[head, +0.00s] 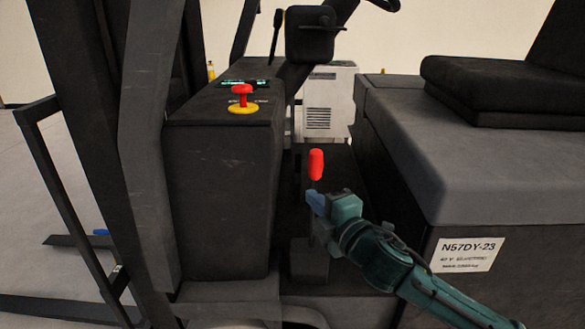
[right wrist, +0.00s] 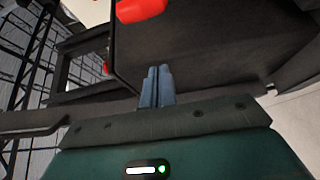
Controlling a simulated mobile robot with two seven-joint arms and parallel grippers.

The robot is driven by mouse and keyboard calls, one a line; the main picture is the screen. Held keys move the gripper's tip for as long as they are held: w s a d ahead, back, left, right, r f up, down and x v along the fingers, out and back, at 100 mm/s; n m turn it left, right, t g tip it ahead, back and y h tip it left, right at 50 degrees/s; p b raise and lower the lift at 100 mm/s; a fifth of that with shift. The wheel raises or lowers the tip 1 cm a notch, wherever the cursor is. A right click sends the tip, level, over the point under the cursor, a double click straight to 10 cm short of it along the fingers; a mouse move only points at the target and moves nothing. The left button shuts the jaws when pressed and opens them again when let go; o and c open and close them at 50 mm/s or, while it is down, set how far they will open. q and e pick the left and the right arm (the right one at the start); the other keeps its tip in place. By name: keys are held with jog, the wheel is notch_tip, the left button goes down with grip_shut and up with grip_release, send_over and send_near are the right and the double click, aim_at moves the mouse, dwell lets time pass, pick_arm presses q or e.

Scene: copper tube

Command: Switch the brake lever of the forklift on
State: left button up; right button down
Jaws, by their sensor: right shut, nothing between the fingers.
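The brake lever has a red handle (head: 316,164) on a thin dark stem and stands upright in the footwell of the forklift (head: 225,190). My right gripper (head: 313,200) is shut and empty, just below the red handle in the head view. Part of the stem is hidden by the gripper. In the right wrist view, the blue fingertips (right wrist: 157,86) are together, and a red handle (right wrist: 142,9) shows above them, cut by the top edge. I cannot tell whether the fingers touch the lever. My left gripper is not in view.
A red knob on a yellow base (head: 242,98) sits on the dark console left of the lever. The seat (head: 510,90) and grey body (head: 470,170) flank the footwell on the right. A white cabinet (head: 328,100) stands behind.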

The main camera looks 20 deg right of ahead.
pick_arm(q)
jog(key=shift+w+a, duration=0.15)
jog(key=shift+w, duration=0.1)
pick_arm(e)
jog(key=shift+w+a+r, duration=0.1)
jog(key=shift+w+r, duration=0.3)
jog(key=shift+r, duration=0.05)
jog(key=p+x, duration=0.1)
jog(key=x, duration=0.9)
pick_arm(q)
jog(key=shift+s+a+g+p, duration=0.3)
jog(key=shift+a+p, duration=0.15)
jog(key=shift+p, duration=0.15)
pick_arm(e)
jog(key=d, duration=0.4)
jog(key=shift+s, duration=0.2)
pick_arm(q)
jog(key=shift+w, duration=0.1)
pick_arm(e)
jog(key=shift+d, duration=0.2)
